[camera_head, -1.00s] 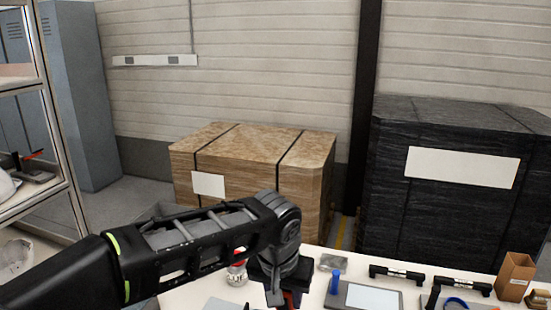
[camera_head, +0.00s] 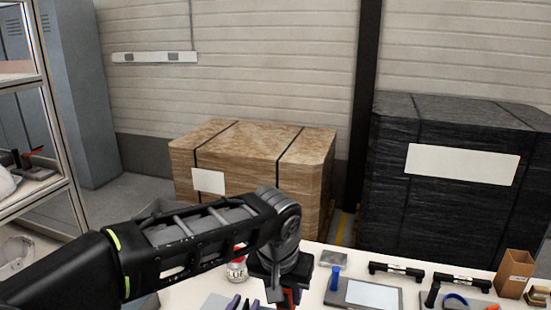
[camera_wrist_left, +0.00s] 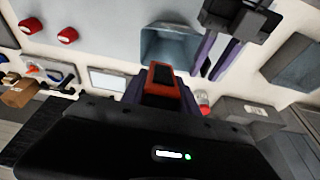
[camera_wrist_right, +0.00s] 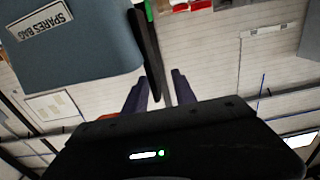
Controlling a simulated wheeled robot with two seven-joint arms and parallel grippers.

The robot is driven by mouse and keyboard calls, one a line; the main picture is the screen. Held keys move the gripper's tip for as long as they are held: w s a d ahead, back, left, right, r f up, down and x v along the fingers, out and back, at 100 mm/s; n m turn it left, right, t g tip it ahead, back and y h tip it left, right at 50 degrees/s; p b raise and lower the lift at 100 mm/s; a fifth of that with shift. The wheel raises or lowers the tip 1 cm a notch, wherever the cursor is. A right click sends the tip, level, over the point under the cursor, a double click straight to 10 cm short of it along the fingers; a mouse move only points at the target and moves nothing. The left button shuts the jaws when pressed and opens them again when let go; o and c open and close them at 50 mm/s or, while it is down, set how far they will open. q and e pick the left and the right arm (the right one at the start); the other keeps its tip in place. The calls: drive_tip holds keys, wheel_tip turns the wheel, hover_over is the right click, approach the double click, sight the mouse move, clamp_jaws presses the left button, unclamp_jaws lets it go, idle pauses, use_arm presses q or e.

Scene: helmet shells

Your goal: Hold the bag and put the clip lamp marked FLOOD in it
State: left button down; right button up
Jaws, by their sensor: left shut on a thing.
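The blue-grey bag (camera_wrist_right: 70,50) is in the right wrist view, with a SPARES BAG label. In the left wrist view the bag (camera_wrist_left: 168,45) shows its open mouth. My left gripper (camera_wrist_left: 160,75) is shut on a red and black thing (camera_wrist_left: 161,74), likely the clip lamp; no marking on it is legible. It is beside the bag's mouth. In the head view my left gripper (camera_head: 285,292) is partly cut off at the bottom edge. My right gripper (camera_wrist_right: 160,85) is open beside the bag, its purple fingers either side of a dark strip, perhaps the bag's edge.
A red-capped jar (camera_head: 237,270) stands close behind the grippers. Two red knobs (camera_wrist_left: 68,35) show in the left wrist view.

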drive_tip(key=shift+x, duration=1.95)
clamp_jaws()
drive_tip(key=shift+c, duration=0.5)
unclamp_jaws()
drive_tip(key=shift+c, duration=0.3)
clamp_jaws()
